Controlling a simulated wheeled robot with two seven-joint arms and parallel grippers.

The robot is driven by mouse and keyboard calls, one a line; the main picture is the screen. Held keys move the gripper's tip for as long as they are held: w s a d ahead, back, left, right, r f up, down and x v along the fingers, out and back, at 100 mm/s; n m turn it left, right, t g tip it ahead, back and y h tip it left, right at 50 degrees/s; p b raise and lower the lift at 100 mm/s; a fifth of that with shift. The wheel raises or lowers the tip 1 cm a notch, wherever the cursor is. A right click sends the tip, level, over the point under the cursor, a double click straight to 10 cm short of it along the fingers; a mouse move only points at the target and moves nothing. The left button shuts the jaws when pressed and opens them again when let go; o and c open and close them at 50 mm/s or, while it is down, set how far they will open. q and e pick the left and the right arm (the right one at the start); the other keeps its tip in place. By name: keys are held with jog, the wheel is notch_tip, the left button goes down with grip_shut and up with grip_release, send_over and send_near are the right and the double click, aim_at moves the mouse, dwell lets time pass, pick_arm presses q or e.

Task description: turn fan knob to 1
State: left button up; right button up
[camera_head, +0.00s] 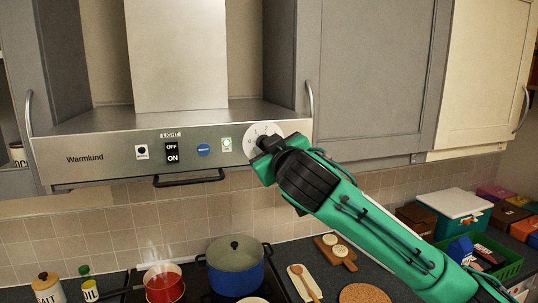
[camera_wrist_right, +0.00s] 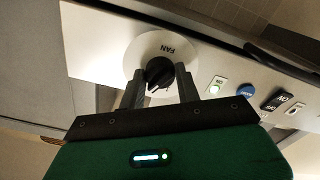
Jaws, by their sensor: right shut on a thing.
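The fan knob (camera_wrist_right: 159,72) is a black round knob on a white dial marked FAN (camera_wrist_right: 162,50), on the right end of the steel range hood's front panel. In the head view the white dial (camera_head: 256,131) shows partly behind my right gripper (camera_head: 266,146), which hides the knob. In the right wrist view my right gripper (camera_wrist_right: 160,90) is shut on the knob, a finger at each side. The knob's pointer and most dial numbers are hidden or too small to read. My left gripper is not in view.
The hood panel also holds an OFF/ON light switch (camera_head: 172,152), a blue round button (camera_head: 203,150) and a green-lit indicator (camera_head: 227,145). A handle bar (camera_head: 189,178) hangs below. A blue pot (camera_head: 235,267) and a steaming red pot (camera_head: 163,284) stand on the stove underneath.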

jog(key=n+p, duration=0.1)
jog(key=n, duration=1.1)
jog(key=shift+d+r, duration=0.1)
jog(key=shift+n, duration=0.3)
dwell(0.3)
jog(key=o, duration=1)
